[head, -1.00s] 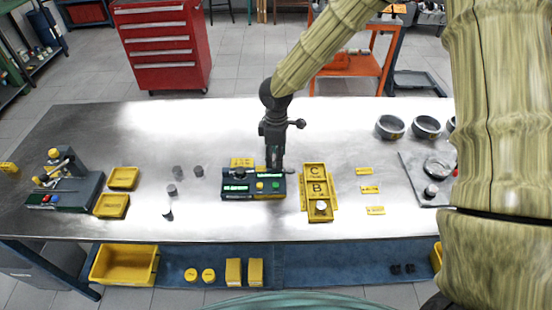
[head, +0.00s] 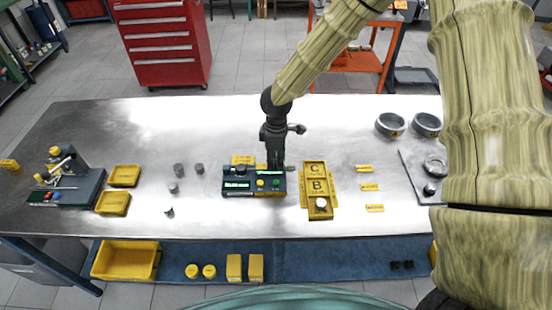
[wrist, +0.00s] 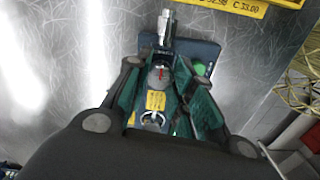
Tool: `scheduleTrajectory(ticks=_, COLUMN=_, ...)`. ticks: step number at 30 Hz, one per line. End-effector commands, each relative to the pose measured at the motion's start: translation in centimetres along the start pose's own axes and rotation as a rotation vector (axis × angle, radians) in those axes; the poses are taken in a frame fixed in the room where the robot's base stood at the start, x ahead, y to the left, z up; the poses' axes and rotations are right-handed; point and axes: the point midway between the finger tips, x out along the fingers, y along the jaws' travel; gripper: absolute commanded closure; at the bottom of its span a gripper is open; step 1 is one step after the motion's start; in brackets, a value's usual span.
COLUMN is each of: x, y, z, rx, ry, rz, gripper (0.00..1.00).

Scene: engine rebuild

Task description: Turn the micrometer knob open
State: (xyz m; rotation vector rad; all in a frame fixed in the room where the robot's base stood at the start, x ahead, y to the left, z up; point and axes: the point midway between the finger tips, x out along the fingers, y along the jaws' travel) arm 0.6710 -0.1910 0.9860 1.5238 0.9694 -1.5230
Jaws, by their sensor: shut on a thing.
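The micrometer station (head: 238,190) is a dark green box with a lit display and yellow and green buttons, near the middle of the table. My gripper (head: 275,162) points down at its right part. In the wrist view my gripper (wrist: 163,75) straddles the micrometer, its fingers shut on the knob, with the contact itself largely hidden. A silver cylindrical part (wrist: 165,27) of the micrometer sticks out beyond the fingers. A green button (wrist: 199,68) shows beside the right finger, and a yellow label shows between the fingers.
A yellow tray (head: 306,208) marked C and B stands close to the right. Small grey cylinders (head: 179,170) stand to the left. Yellow bins (head: 113,204) and another gauge stand (head: 84,189) are farther left. Metal rings (head: 390,124) lie at right. My arm hides the right end.

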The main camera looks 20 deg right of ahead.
Motion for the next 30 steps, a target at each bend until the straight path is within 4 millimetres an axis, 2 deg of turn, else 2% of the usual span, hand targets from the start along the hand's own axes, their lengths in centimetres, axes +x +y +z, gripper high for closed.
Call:
scheduleTrajectory(ticks=8, x=-0.03, y=0.07, z=-0.05, rx=0.026, ry=0.001, rz=0.002, gripper=1.00)
scheduleTrajectory(ticks=14, x=0.03, y=0.13, z=-0.06, rx=0.118, ry=-0.001, rz=0.003, gripper=1.00)
scheduleTrajectory(ticks=30, x=-0.05, y=0.21, z=-0.08, rx=0.603, ry=0.001, rz=0.004, gripper=1.00)
